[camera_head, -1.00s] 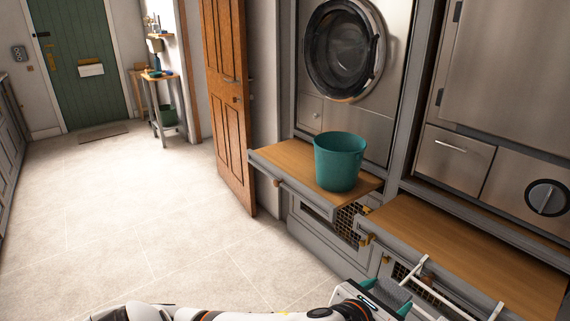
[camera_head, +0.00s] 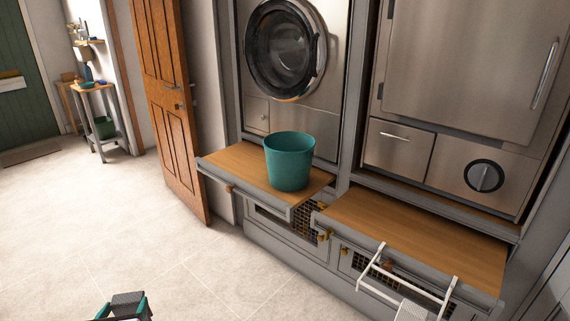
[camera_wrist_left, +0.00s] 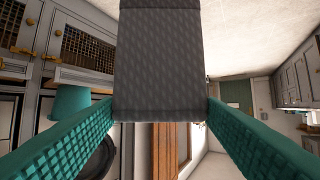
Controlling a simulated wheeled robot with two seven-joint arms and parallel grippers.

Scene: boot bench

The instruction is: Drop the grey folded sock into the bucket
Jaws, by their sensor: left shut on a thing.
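The teal bucket (camera_head: 290,162) stands upright on the left wooden pull-out shelf, below the round appliance door. It also shows in the left wrist view (camera_wrist_left: 72,104). My left gripper (camera_head: 124,304) is at the bottom left of the head view, low over the floor and well apart from the bucket. It is shut on the grey folded sock (camera_head: 128,299). In the left wrist view the sock (camera_wrist_left: 158,60) fills the upper middle between the two teal finger pads. My right gripper is not in view.
A second wooden pull-out shelf (camera_head: 420,235) is to the right, with a white rail (camera_head: 405,287) at its front. A wooden door (camera_head: 165,100) stands open at left. The tiled floor (camera_head: 130,220) is clear in front of the shelves.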

